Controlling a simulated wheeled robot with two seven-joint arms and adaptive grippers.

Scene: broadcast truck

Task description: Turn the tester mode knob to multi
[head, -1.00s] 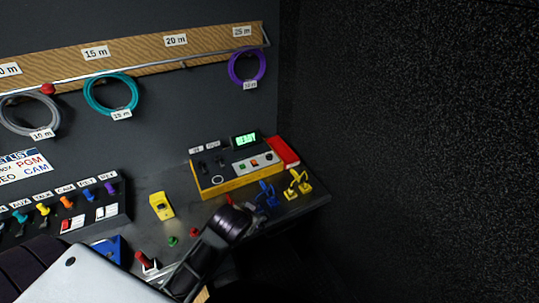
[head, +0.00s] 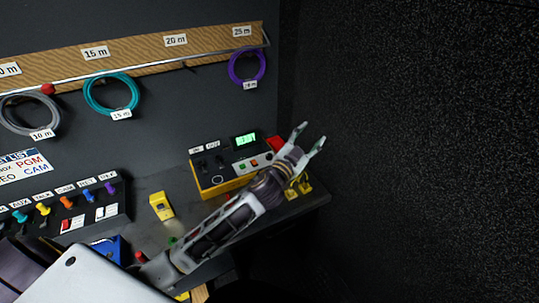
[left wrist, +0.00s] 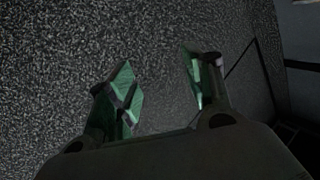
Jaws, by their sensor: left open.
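The tester (head: 208,189) is a yellow box with a grey top panel on the desk, with a lit green display (head: 246,139) at its back. Its panel carries dark controls, a pale ring (head: 217,180) and small coloured buttons; I cannot tell which is the mode knob or read its setting. My left gripper (head: 312,132) is open and empty, beyond the tester's right end and in front of the dark wall. My left forearm covers the tester's front right part. The left wrist view shows the open green-padded fingers (left wrist: 158,85) facing the speckled wall. My right gripper is not in view.
A yellow block (head: 161,206) stands on the desk (head: 148,187) left of the tester. Yellow connectors (head: 304,184) lie at the right, partly behind my arm. A panel with coloured plugs (head: 66,202) is at left. Cable coils, one purple (head: 247,68), hang above.

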